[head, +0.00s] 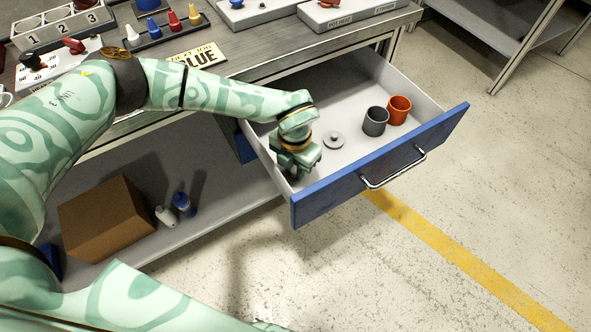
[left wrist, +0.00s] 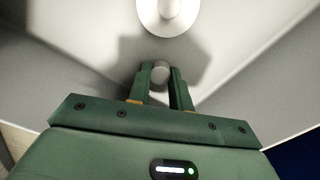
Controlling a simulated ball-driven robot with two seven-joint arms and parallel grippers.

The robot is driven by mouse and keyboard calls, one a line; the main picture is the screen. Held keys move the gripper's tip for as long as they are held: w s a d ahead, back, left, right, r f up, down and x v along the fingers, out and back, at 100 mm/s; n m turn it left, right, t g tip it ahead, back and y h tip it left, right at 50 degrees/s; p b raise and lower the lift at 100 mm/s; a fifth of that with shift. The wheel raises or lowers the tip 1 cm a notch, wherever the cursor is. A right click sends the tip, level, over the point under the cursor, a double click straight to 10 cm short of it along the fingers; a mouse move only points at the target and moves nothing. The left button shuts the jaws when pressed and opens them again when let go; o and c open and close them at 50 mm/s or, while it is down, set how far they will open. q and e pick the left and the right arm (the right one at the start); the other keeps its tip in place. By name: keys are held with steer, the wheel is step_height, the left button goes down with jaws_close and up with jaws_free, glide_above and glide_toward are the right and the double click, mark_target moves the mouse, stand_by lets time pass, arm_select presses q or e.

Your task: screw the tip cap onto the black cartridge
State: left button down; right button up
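My left gripper (head: 298,168) is low inside the open drawer, near its left front corner. In the left wrist view its two fingers (left wrist: 160,84) are close together, with a small pale grey round piece (left wrist: 160,71) between their tips. The piece fills the narrow gap and looks like a small cap; the fingers hide its sides. In the head view the gripper hides it. I cannot pick out the black cartridge for certain; a dark piece (head: 33,61) lies on the white marked board at the far left of the bench. My right gripper is not in view.
The drawer (head: 375,165) also holds a grey round lid with a knob (head: 333,140), a dark grey cup (head: 375,121) and an orange cup (head: 399,109). A rack (head: 160,38) of coloured cones stands on the bench. A cardboard box (head: 105,218) and bottles are on the shelf below.

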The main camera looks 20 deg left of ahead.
mark_target(295, 171)
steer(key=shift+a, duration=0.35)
